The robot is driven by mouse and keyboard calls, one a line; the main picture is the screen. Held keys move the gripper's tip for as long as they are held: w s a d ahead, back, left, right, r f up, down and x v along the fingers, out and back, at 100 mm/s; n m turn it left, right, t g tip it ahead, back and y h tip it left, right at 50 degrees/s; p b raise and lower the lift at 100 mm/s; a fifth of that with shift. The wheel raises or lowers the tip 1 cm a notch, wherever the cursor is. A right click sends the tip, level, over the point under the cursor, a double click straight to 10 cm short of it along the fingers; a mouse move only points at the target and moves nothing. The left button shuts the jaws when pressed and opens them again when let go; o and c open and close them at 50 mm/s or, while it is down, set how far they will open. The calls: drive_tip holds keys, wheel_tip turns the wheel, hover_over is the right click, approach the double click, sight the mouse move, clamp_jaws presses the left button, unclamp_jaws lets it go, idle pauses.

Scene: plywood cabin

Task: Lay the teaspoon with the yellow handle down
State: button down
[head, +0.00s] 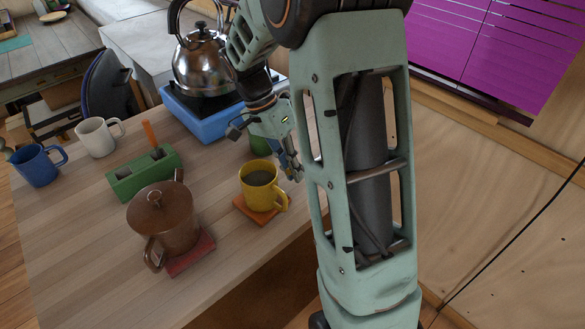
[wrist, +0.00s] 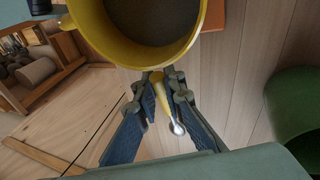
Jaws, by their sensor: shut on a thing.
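The teaspoon (wrist: 165,104) shows in the wrist view between my two fingers, its yellow handle at the fingertips and its metal bowl pointing back toward my palm. My gripper (wrist: 163,78) is shut on it, close beside the yellow mug (wrist: 148,59). In the head view my gripper (head: 292,167) is just right of the yellow mug (head: 258,192), over the table near its edge; I cannot make out the teaspoon there. The wrist view does not show clearly whether the spoon touches the table.
The yellow mug, holding dark liquid, stands on an orange coaster (head: 246,210). A green cup (wrist: 297,105) is close by. A brown pot (head: 165,222), green holder (head: 130,185), white mug (head: 96,138), blue mug (head: 37,167) and kettle (head: 203,68) on a blue stove (head: 207,121) share the table (head: 90,235).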

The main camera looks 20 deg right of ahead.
drive_tip(key=c, duration=1.9)
unclamp_jaws()
drive_tip(key=shift+c, duration=0.2)
drive_tip(key=v, duration=1.2)
